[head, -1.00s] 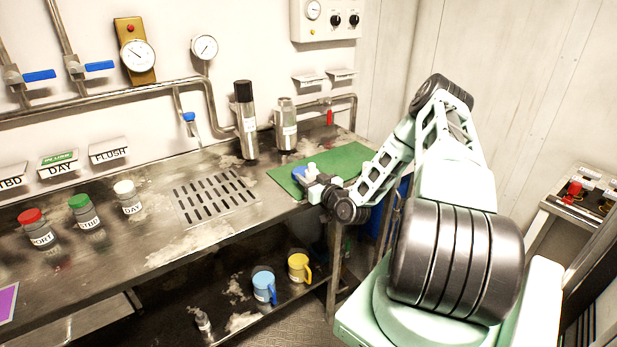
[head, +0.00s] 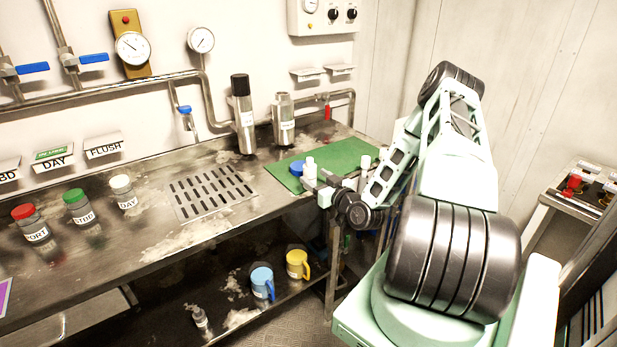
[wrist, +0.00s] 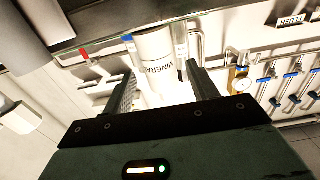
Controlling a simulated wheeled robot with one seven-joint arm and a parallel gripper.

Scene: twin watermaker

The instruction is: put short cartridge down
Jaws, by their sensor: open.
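A white cartridge (head: 309,168) stands upright on the green mat (head: 345,153) at the right end of the bench. In the wrist view a white cylinder (wrist: 155,50) lettered "MINERAL" shows between and beyond the fingers, with space on both sides. My gripper (head: 318,187) is open beside the white cartridge, on its near right side, low at the mat's front edge. In the wrist view my open gripper (wrist: 163,85) has both dark fingers in sight. Whether a finger touches the cartridge is unclear.
A blue object (head: 297,167) sits just left of the cartridge. Another white piece (head: 365,162) shows beside my arm. A slotted drain (head: 208,192) lies left; mugs (head: 262,282) (head: 297,264) are on the lower shelf.

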